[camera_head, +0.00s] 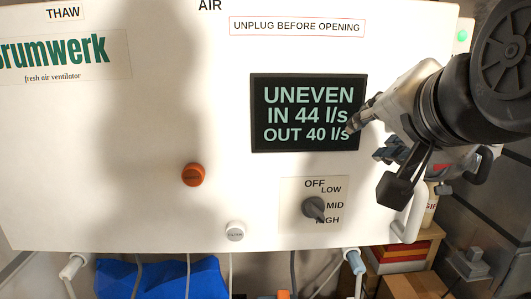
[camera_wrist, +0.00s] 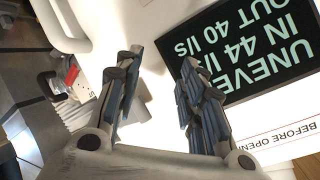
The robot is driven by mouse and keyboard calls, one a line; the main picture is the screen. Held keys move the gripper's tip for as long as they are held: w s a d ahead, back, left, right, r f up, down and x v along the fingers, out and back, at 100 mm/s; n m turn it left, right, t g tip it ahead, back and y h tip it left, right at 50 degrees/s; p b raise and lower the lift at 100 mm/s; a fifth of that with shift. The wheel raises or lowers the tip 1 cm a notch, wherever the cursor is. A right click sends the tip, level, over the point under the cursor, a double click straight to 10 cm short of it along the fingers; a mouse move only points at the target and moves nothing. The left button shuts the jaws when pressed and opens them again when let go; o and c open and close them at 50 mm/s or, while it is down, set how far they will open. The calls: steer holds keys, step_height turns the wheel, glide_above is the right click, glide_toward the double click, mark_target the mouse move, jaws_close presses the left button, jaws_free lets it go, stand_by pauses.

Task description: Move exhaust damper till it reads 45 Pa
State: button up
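The white ventilator unit (camera_head: 70,170) carries a black display (camera_head: 258,142) reading "UNEVEN, IN 44 l/s, OUT 40 l/s"; the display also shows upside down in the wrist view (camera_wrist: 262,45). No Pa reading shows. I cannot identify the exhaust damper for certain. White tubes meet the unit's underside at left (camera_head: 72,266) and right, the right one with a blue-grey part (camera_head: 356,263). My gripper (camera_head: 366,140) is in front of the unit, by the display's right edge. In the wrist view my gripper (camera_wrist: 158,64) has its fingers apart, with nothing between them.
A mode knob (camera_head: 314,208), orange button (camera_head: 193,175) and white button (camera_head: 235,232) are on the unit's front. A white curved handle (camera_head: 411,220) is at its lower right corner. Boxes (camera_head: 402,260) stand below right; a blue bundle (camera_head: 115,278) lies below left.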

steer(key=shift+s+f+n+g, duration=0.15)
steer(key=shift+f+n, duration=0.05)
steer(key=shift+f, duration=0.6)
steer(key=shift+s+f+n+g, duration=0.1)
steer(key=shift+f+n+g, duration=0.1)
steer(key=shift+f, duration=0.55)
steer(key=shift+c, duration=0.4)
